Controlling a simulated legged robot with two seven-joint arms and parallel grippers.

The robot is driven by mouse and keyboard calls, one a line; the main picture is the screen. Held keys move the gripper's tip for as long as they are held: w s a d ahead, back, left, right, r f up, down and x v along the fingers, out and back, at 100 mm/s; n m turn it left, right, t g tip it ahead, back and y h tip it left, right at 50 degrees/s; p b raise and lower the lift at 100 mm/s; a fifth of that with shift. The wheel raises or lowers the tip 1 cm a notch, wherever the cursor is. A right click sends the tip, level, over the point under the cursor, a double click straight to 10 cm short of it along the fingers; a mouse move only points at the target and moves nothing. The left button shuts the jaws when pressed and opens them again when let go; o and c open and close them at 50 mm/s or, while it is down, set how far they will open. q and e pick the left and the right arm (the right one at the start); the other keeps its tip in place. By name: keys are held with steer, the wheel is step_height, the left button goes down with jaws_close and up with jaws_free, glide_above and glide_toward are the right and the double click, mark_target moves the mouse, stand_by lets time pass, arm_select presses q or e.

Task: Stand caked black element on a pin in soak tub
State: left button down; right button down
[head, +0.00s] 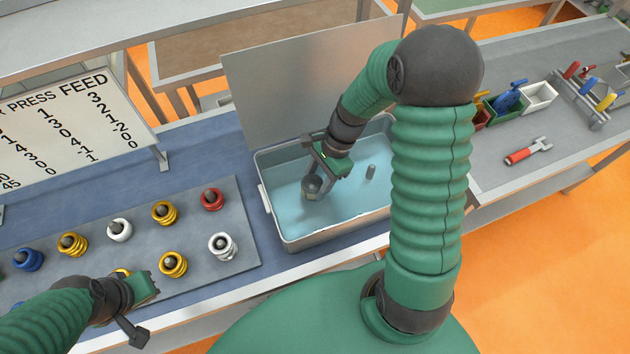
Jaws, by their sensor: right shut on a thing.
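The soak tub (330,236) is a grey, open box of blue liquid on the blue bench. My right gripper (316,176) reaches down into the tub from above and is shut on the caked black element (312,188), a small dark grey ringed piece. The element is in the tub's left half, left of the bare pin. I cannot tell whether a pin is under it. My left gripper (146,306) is empty, its fingers apart, over the front edge of the grey board.
The grey board (225,262) holds blue, yellow, white and red ringed elements on pins. A sign (75,115) reading PRESS FEED stands behind it. An upright grey panel (290,85) rises behind the tub. A red-handled tool (528,151) and bins (538,95) are on the right bench.

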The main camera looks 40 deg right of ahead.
steer(key=shift+f+b, duration=0.6)
steer(key=shift+f, duration=0.5)
steer(key=c, duration=0.6)
jaws_free()
steer(key=v, duration=1.6)
steer(key=shift+d+r+p, duration=0.15)
steer(key=shift+r+p, duration=0.2)
steer(key=shift+r, duration=0.05)
